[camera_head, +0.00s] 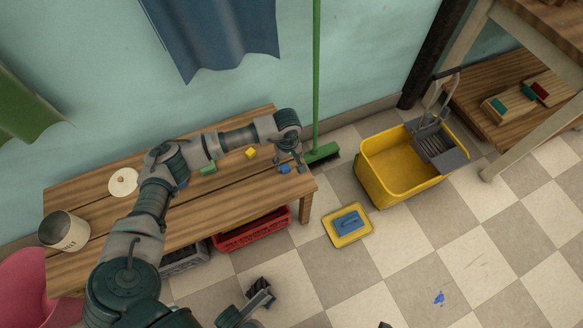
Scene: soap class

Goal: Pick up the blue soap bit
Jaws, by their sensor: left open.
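A small blue soap bit (285,169) lies on the wooden bench (90,189) near its right end. My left gripper (290,164) is open, pointing down just above and beside this blue bit. Whether the fingers touch it I cannot tell. A second small blue piece (183,184) shows partly behind my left arm. A green bit (208,169) and a yellow bit (251,153) lie further left on the bench. My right gripper (262,292) seems to show at the bottom centre, low in front of the bench, its jaws unclear.
A tin (64,231) and a round pale disc (123,182) are on the bench's left. A red crate (252,231) sits underneath. A green broom (318,90) leans behind the right end. A yellow mop bucket (393,167) and a yellow tray (334,237) stand on the floor.

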